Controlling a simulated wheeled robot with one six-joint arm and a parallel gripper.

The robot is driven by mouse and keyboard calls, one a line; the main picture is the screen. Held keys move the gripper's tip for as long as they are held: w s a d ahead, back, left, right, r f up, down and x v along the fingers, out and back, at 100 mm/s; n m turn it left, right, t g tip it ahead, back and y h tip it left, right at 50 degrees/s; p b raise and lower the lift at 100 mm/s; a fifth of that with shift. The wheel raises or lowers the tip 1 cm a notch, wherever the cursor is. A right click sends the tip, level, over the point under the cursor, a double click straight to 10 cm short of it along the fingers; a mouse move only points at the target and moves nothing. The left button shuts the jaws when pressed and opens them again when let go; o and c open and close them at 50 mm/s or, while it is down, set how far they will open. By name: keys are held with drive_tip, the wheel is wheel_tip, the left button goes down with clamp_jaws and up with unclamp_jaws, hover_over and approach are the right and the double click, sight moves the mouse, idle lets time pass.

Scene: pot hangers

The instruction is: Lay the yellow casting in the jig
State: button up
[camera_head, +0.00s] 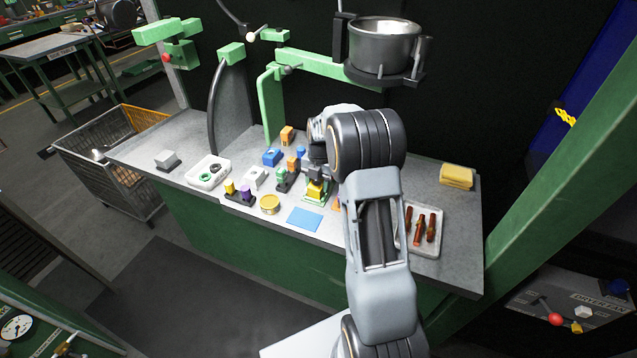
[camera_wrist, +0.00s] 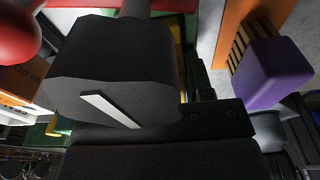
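In the head view a yellow block (camera_head: 316,191), which looks like the casting, is low on a green-edged fixture (camera_head: 308,200), which may be the jig. My gripper (camera_head: 315,177) is directly above the yellow block, touching or very close to it. My arm hides the right side of this spot. In the wrist view, dark gripper parts fill the middle, and only a thin yellow strip (camera_wrist: 191,32) shows behind them. The fingertips and any grip on the block are hidden, and whether the block is seated flat cannot be told.
A dark holder with yellow and purple pieces (camera_head: 245,192), a yellow round tin (camera_head: 270,205) and a blue mat (camera_head: 305,219) are left of my gripper. A purple block (camera_wrist: 272,74) is close at right in the wrist view. A metal pot (camera_head: 383,48) hangs above.

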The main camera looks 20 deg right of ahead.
drive_tip(key=o, duration=0.3)
drive_tip(key=shift+s+a+f, duration=0.15)
drive_tip(key=shift+f, duration=0.35)
drive_tip(key=shift+o, duration=0.2)
drive_tip(key=shift+s, duration=0.1)
drive_tip(key=shift+w+d+r, duration=0.2)
drive_tip(key=shift+d+r, duration=0.05)
drive_tip(key=shift+r, duration=0.25)
wheel_tip(320, 180, up, 14)
drive_tip(key=w, duration=0.1)
drive_tip(key=shift+w+d+f, duration=0.15)
drive_tip(key=shift+d, duration=0.2)
